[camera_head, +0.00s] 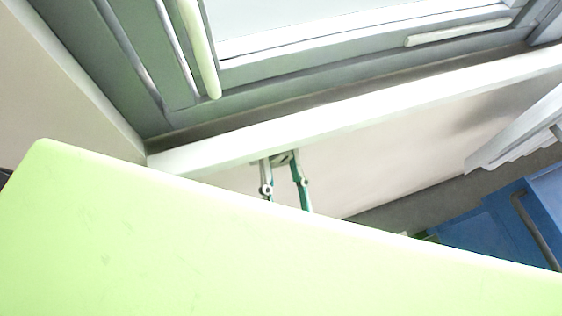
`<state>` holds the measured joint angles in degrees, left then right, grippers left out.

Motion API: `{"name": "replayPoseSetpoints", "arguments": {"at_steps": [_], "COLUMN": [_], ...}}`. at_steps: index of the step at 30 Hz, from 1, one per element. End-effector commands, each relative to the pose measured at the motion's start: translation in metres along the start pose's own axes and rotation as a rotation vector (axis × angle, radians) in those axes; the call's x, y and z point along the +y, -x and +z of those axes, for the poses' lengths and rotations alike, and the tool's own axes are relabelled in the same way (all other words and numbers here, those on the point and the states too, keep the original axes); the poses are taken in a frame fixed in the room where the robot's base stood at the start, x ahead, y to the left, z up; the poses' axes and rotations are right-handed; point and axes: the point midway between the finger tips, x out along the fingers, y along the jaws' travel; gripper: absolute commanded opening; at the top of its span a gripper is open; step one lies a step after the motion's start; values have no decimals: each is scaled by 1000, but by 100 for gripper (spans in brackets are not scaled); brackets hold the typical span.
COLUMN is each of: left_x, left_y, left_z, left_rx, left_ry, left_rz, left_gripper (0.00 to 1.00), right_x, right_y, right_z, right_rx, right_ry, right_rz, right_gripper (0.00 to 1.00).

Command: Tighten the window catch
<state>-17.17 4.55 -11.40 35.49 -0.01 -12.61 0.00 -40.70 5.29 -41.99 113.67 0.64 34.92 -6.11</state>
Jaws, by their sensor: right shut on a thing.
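My right gripper (280,159) shows at the middle of the view, its two fingers pointing up at the lower edge of the white sill (350,113). It is shut on a small grey-green piece at the sill's edge; I cannot tell whether this is the window catch. The window frame (300,84) is grey-green and tilted in the view. A pale upright bar (200,50) is on its left part and a pale long bar (458,32) on its lower right rail. The base of the right gripper is hidden behind a large pale green surface. My left gripper is not in view.
The large pale green surface (200,245) fills the foreground and blocks the lower view. Blue cabinets (500,225) with a handle stand at the right, below a white ledged piece (515,135). Bare pale wall (400,150) lies below the sill.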

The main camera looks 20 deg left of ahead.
Motion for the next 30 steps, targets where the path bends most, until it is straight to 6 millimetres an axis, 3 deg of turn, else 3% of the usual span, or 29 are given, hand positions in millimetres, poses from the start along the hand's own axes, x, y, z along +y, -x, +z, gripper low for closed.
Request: {"name": "replayPoseSetpoints", "arguments": {"at_steps": [6,7,9,21,26,30], "left_x": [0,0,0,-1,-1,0], "left_y": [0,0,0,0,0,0], "left_z": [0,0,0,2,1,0], "left_rx": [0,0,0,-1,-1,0], "left_ry": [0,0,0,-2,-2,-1], "left_rz": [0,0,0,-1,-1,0], "left_gripper": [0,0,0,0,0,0], "right_x": [0,0,0,0,0,0], "right_y": [0,0,0,5,30,61], "right_z": [0,0,0,1,1,2], "right_rx": [0,0,0,-3,-6,-7], "right_ry": [0,0,1,1,1,0], "right_rz": [0,0,0,-1,-1,-1], "right_gripper": [8,34,46,46,46,46]}}
